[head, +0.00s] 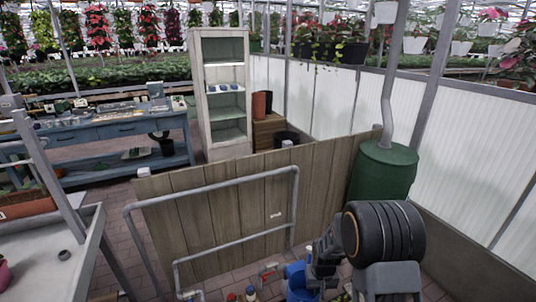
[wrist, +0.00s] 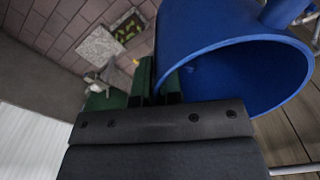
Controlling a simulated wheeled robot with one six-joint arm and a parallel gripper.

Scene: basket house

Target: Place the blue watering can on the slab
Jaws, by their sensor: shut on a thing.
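The blue watering can (head: 299,284) is at the bottom of the head view, partly hidden by my arm. It also fills the upper right of the wrist view (wrist: 215,40), tilted in the picture, with its wide round opening showing. My gripper (wrist: 157,82) is shut on the can's wall at the near side. In the head view my gripper is mostly hidden behind my own wrist. A pale speckled square slab (wrist: 99,46) lies on the brick floor in the wrist view, apart from the can. I cannot make out the slab in the head view.
A dark-framed tray with green contents (wrist: 128,26) adjoins the slab. A wooden panel (head: 190,215) with a grey pipe rail (head: 215,187) stands ahead, and a green barrel (head: 384,170) stands at right.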

